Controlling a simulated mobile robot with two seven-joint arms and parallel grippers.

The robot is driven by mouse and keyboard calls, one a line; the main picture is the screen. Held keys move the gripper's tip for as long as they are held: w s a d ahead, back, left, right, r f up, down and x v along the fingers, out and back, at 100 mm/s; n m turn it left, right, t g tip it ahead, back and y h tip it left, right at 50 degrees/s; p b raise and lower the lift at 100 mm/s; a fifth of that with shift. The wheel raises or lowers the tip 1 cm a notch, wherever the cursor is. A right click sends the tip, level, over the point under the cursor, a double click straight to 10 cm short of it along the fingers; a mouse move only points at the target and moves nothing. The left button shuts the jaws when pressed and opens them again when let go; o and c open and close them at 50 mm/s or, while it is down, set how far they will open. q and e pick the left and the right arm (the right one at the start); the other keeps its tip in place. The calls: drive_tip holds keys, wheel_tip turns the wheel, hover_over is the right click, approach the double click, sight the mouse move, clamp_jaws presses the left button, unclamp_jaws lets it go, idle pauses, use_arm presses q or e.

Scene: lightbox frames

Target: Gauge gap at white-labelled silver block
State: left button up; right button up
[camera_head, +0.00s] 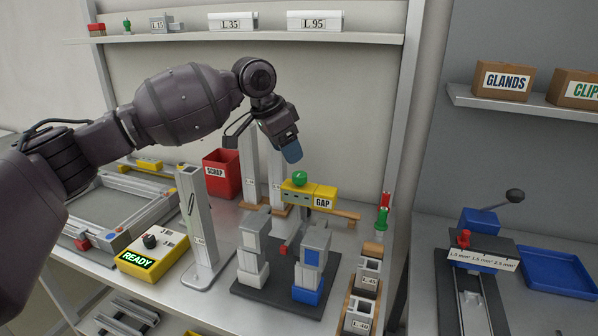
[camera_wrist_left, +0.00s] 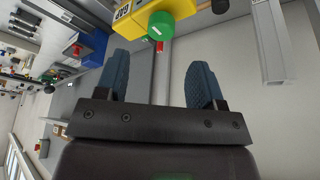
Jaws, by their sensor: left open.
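The yellow GAP gauge (camera_head: 323,197) with a green round knob (camera_head: 299,178) sits on a wooden-ended bar behind the silver blocks. In the left wrist view the gauge (camera_wrist_left: 178,8) and its green knob (camera_wrist_left: 161,26) lie just beyond the fingertips, near the top edge. A silver block with white parts (camera_head: 252,262) stands left on a dark base plate (camera_head: 280,291). A silver block with blue parts (camera_head: 311,262) stands to its right. My left gripper (camera_head: 290,150) has blue fingers, open and empty, above the gauge; its fingers (camera_wrist_left: 158,75) are apart. My right gripper is not seen.
A yellow READY box (camera_head: 152,256) and a grey upright post (camera_head: 196,225) stand left. A red SCRAP bin (camera_head: 221,172) is behind. Labelled silver blocks (camera_head: 368,277) and red and green pegs (camera_head: 383,215) stand right. A blue tray (camera_head: 556,272) lies on the right bench.

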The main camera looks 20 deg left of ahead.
sight(299, 174)
use_arm(q)
drive_tip(key=x, duration=0.6)
drive_tip(key=shift+r, duration=0.1)
drive_tip(key=shift+b+x, duration=0.3)
drive_tip(key=shift+x, duration=0.55)
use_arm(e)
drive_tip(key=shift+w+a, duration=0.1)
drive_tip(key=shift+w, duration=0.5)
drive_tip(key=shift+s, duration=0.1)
use_arm(q)
drive_tip(key=shift+c, duration=0.5)
drive_tip(key=c, duration=0.7)
clamp_jaws()
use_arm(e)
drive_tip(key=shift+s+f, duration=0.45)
